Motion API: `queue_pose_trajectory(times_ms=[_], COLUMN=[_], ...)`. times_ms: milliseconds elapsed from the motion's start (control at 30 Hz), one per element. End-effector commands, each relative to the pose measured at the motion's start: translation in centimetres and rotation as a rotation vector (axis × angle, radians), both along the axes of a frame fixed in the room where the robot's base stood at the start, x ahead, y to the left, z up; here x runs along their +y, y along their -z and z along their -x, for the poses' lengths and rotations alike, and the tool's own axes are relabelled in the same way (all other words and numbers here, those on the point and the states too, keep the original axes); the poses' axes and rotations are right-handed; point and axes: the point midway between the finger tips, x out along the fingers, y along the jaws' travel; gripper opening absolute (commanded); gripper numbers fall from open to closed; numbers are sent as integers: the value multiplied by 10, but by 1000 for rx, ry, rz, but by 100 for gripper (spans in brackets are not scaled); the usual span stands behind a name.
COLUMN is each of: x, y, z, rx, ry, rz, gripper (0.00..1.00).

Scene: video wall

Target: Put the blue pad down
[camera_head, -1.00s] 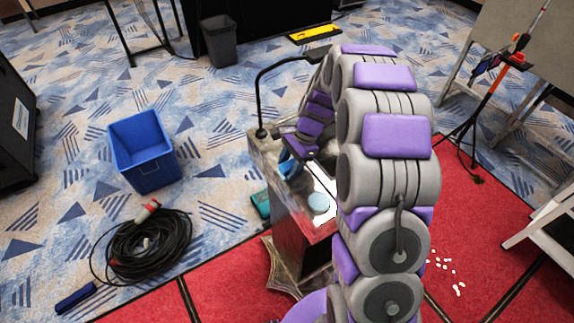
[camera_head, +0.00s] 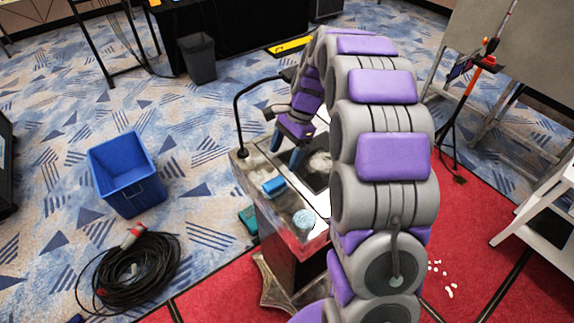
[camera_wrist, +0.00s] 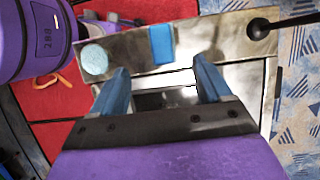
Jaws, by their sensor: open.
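The blue pad (camera_head: 274,186) lies flat on the metal top of a cart (camera_head: 248,176), near its left edge. In the wrist view the blue pad (camera_wrist: 162,44) lies on the metal rim beyond my fingertips, apart from them. My gripper (camera_head: 284,150) is open and empty above the dark sunken part of the cart top. In the wrist view my gripper (camera_wrist: 162,68) shows two blue fingers spread wide, with nothing between them.
A round pale blue item (camera_head: 304,221) stands on the cart's near corner. A black curved rod (camera_head: 240,118) rises from the cart's edge. A blue bin (camera_head: 127,174), a coiled cable (camera_head: 130,270) and a grey bin (camera_head: 198,58) stand on the floor. Carpet between them is clear.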

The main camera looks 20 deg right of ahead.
Motion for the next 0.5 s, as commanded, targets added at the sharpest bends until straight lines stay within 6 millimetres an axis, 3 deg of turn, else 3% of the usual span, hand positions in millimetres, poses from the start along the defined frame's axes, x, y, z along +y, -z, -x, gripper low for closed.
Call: queue_pose_trajectory(times_ms=[167, 267, 367, 500], x=[-3, 0, 9, 25], y=[-5, -12, -26, -46], z=[1, 11, 34, 79], rx=[-5, -16, -40, -78], ry=[-6, -45, -128, -291], rz=[0, 3, 17, 45], gripper=[78, 78, 78, 78])
